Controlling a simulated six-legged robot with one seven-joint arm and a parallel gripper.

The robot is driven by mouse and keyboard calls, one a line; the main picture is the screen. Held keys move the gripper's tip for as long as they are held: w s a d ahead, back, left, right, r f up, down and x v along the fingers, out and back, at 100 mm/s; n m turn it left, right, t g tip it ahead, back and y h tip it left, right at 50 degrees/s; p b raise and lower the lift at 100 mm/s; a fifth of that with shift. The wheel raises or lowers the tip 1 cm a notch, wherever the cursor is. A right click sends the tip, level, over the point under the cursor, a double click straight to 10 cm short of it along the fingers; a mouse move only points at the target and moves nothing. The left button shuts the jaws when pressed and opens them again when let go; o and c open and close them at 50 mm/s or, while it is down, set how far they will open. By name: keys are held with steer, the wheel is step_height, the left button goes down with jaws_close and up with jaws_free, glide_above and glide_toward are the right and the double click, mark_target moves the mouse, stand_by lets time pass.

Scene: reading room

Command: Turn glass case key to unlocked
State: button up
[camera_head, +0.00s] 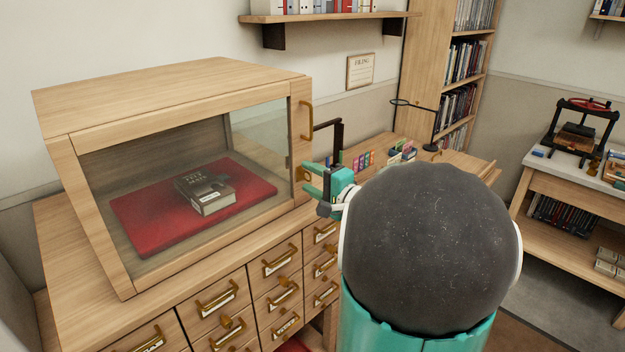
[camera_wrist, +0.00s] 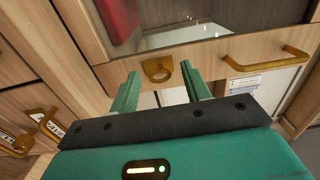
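The glass case (camera_head: 175,90) is a wooden box with a glass front door, standing on the drawer cabinet at left. My gripper (camera_head: 313,178) is at the right edge of the door in the head view. In the wrist view my gripper (camera_wrist: 162,88) has its two green fingers apart, one on each side of the key, with a gap on both sides. The fingers seem not to touch the key.
A brass door handle (camera_head: 305,120) is on the same door frame. Drawers with brass pulls (camera_head: 281,262) lie below. A black lamp (camera_head: 432,125) and small coloured items (camera_head: 364,160) stand beyond my gripper.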

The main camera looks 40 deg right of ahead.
steer(key=s, duration=1.3)
steer(key=shift+s+d, duration=0.2)
steer(key=shift+s, duration=0.2)
steer(key=shift+a, duration=0.1)
steer(key=w+a+f+n+g+y, duration=0.2)
steer(key=a+n+g+y, duration=0.2)
steer(key=a, duration=0.6)
steer(key=w+a+f+n+g+y, duration=0.1)
steer(key=w+a+n+g+y, duration=0.15)
steer(key=a, duration=0.75)
steer(key=s+a+f+n+g+h, duration=0.2)
steer(key=s+a+n+g+h, duration=0.4)
steer(key=a+n, duration=0.5)
steer(key=shift+s+a+h, duration=0.25)
steer(key=shift+s+h, duration=0.3)
